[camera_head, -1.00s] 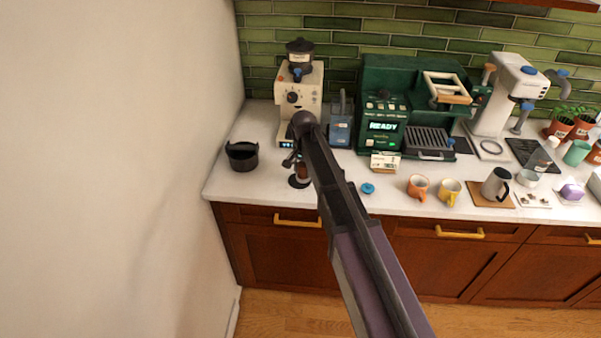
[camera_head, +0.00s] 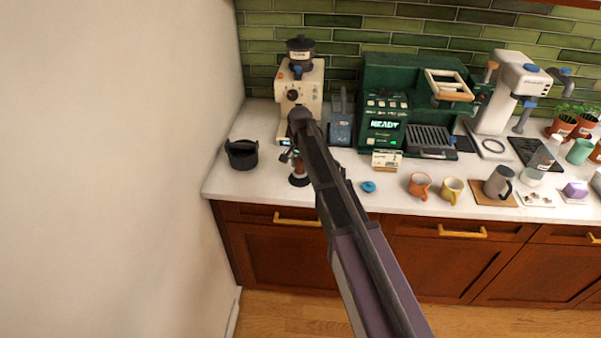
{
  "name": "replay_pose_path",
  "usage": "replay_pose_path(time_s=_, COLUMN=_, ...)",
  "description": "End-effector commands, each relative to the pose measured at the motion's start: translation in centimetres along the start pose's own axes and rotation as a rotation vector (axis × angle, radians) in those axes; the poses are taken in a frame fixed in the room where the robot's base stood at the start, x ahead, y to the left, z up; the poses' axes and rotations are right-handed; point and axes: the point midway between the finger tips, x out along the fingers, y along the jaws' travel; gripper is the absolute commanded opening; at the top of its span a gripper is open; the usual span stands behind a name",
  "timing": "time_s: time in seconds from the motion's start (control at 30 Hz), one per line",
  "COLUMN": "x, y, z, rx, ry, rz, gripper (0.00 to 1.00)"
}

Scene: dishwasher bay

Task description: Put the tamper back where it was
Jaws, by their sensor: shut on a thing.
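The tamper (camera_head: 299,168) has a brown handle and a dark round base. It looks upright at the front left of the white counter (camera_head: 235,185), in front of the cream grinder (camera_head: 300,95). My gripper (camera_head: 292,157) is shut on the tamper near its top. My arm comes in from the lower right and hides part of the gripper and the handle. A dark round patch shows under the tamper; I cannot tell whether the tamper touches it.
A black knock bin (camera_head: 242,154) stands to the left, near the wall. A blue-grey container (camera_head: 340,128) and the green espresso machine (camera_head: 384,125) stand to the right. A small blue disc (camera_head: 369,186), an orange cup (camera_head: 419,186) and a yellow cup (camera_head: 452,190) sit along the front.

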Motion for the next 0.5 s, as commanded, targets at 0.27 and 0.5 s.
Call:
replay_pose_path(time_s=0.27, x=2.1, y=0.0, z=0.0, rx=0.000, ry=0.000, rz=0.000, gripper=0.09)
replay_pose_path(time_s=0.5, x=2.0, y=0.1, z=0.0, rx=0.001, ry=0.000, rz=0.000, gripper=0.09)
